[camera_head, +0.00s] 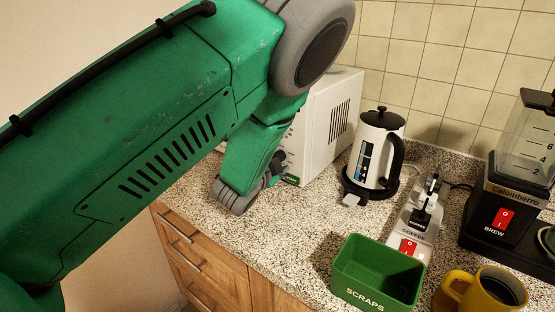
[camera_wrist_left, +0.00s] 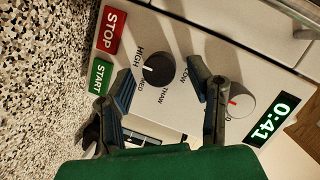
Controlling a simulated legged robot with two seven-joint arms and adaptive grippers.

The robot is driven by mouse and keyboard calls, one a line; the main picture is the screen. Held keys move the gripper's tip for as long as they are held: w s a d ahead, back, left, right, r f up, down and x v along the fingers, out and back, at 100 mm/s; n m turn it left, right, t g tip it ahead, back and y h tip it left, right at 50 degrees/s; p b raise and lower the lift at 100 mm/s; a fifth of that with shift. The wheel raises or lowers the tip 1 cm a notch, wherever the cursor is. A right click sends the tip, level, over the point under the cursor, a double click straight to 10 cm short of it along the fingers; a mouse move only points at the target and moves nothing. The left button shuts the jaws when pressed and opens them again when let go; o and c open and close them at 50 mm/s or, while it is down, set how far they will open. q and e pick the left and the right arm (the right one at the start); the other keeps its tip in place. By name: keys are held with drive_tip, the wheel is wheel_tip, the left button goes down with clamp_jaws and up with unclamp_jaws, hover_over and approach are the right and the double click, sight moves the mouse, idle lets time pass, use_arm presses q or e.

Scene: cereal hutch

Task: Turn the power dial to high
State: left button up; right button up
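The white microwave (camera_head: 318,122) stands on the counter at the back, partly hidden by my left arm. In the left wrist view its panel shows a black power dial (camera_wrist_left: 159,69) ringed by HIGH, MED, THAW and LOW labels. The dial's pale mark faces the left of that picture, near HIGH and MED; its exact setting is hard to tell. My left gripper (camera_wrist_left: 160,84) is open, with one finger on each side of the dial and gaps visible. In the head view the left gripper (camera_head: 246,194) is at the panel, and the dial is hidden. My right gripper is not visible.
The panel also has a red STOP button (camera_wrist_left: 110,30), a green START button (camera_wrist_left: 100,77), a white timer dial (camera_wrist_left: 238,100) and a 0:41 display (camera_wrist_left: 271,118).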

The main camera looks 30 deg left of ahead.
use_arm(q)
drive_tip(key=shift+s, duration=0.25)
drive_tip(key=v, duration=0.7)
idle(0.3)
